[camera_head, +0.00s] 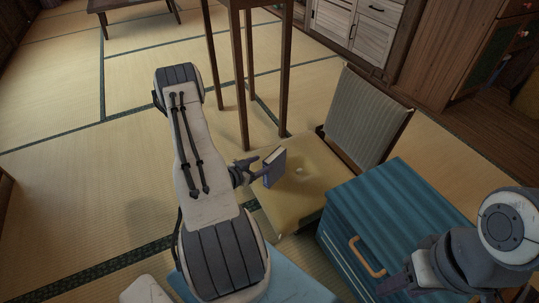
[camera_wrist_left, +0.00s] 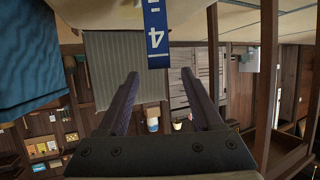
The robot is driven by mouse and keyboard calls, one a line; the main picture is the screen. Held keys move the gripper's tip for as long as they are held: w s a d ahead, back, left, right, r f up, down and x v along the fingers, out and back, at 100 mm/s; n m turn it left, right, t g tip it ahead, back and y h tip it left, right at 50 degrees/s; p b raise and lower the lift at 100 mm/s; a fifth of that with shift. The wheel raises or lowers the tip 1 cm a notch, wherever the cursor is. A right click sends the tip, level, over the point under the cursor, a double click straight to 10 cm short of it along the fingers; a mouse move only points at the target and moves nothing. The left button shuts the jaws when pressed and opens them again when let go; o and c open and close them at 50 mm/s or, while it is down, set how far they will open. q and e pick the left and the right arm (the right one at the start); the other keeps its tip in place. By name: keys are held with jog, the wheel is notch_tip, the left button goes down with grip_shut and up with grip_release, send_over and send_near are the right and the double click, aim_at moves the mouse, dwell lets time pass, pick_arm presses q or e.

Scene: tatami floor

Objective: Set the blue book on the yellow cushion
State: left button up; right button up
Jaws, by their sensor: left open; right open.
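The blue book (camera_head: 273,168) stands upright, slightly tilted, over the left part of the yellow cushion (camera_head: 314,191). Its lower edge appears to meet the cushion, but exact contact is hard to tell. My left gripper (camera_head: 258,169) is open right beside the book, on its left. In the left wrist view, the book's blue spine (camera_wrist_left: 155,36) with a white 4 shows at the top, in line with the gap between the open fingers (camera_wrist_left: 160,76) and just beyond their tips. My right gripper (camera_head: 398,284) is open and empty at the lower right, by the blue cabinet.
A blue cabinet (camera_head: 399,218) with a wooden handle stands right of the cushion. A slatted grey chair back (camera_head: 364,117) rises behind it. Tall wooden table legs (camera_head: 242,85) stand close behind the left gripper. Tatami floor (camera_head: 75,190) is clear on the left.

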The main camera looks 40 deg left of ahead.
pick_arm(q)
jog(key=shift+p+v, duration=0.5)
jog(key=shift+v, duration=1.35)
pick_arm(e)
jog(key=shift+r, duration=0.9)
pick_arm(q)
jog(key=w+d+r+m+g, duration=0.6)
jog(key=w+d+r, duration=0.4)
jog(key=d, duration=0.4)
jog(key=s+d+r+g, duration=0.25)
jog(key=d+r, duration=0.25)
jog(key=d, duration=0.4)
jog(key=s+d+r+g, duration=0.1)
jog(key=s+d+r, duration=0.2)
jog(key=s+d, duration=0.2)
jog(key=s+d+r+g, duration=0.2)
jog(key=s+d, duration=0.3)
jog(key=s, duration=0.6)
jog(key=s+d+r+m+g+h, duration=0.1)
jog(key=s+d+r+g, duration=0.1)
jog(key=s+d+r, duration=0.3)
jog(key=s, duration=0.3)
jog(key=shift+s+r, duration=0.15)
jog(key=shift+r, duration=0.1)
pick_arm(e)
jog(key=shift+r, duration=0.1)
